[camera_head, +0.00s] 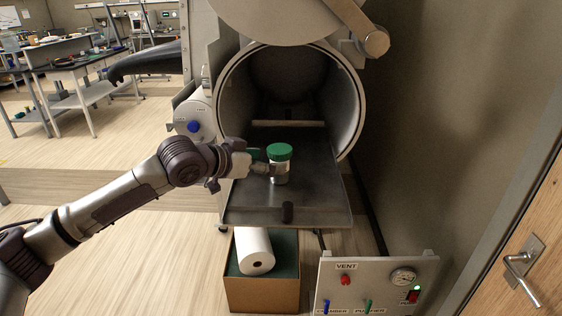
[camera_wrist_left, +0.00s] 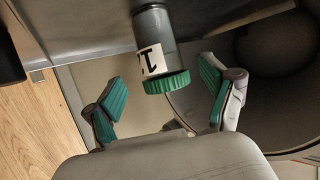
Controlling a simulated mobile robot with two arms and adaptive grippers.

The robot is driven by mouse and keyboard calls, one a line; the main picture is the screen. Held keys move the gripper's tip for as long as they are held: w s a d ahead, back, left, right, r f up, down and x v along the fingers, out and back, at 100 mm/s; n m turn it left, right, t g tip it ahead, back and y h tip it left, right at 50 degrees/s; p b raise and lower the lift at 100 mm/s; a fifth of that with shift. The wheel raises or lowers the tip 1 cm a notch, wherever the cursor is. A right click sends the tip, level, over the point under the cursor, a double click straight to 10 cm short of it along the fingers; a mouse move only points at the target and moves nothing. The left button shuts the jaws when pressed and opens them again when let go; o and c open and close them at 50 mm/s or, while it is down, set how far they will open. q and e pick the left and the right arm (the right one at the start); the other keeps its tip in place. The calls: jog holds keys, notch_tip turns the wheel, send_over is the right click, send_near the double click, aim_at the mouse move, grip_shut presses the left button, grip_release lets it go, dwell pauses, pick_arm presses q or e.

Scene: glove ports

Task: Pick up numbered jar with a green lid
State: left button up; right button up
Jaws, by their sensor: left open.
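The jar (camera_head: 279,168) has a green lid and stands upright on the metal tray that slides out of the round chamber. In the left wrist view the jar (camera_wrist_left: 155,45) shows a white label with a dark number on it, and its green ridged lid points toward the gripper. My left gripper (camera_head: 262,162) is at the jar's left side in the head view. In the left wrist view its green-padded fingers (camera_wrist_left: 162,100) are spread wide, with the jar's lid end between them and gaps on both sides. My right gripper is not seen.
The chamber (camera_head: 345,110) opens behind. Below are a box (camera_head: 262,292) with a white roll (camera_head: 253,250) and a control panel (camera_head: 375,285) with a gauge.

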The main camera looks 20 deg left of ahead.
aim_at(271, 161)
pick_arm(q)
jog(key=shift+w+d+f+p, duration=0.15)
jog(key=shift+w+d+p, duration=0.05)
jog(key=shift+w+p, duration=0.2)
jog(key=p+x, duration=0.1)
jog(key=x, duration=0.2)
jog(key=shift+w+f, duration=0.2)
jog(key=shift+w, duration=0.05)
jog(key=shift+w+d+f, duration=0.2)
jog(key=shift+w+d, duration=0.05)
jog(key=shift+s, duration=0.1)
jog(key=shift+c, duration=0.7)
jog(key=c, duration=1.1)
jog(key=shift+a, duration=0.1)
jog(key=shift+c, duration=0.4)
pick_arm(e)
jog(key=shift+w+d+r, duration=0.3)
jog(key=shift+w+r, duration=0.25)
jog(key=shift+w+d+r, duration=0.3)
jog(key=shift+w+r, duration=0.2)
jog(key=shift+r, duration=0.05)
pick_arm(q)
jog(key=shift+r, duration=0.1)
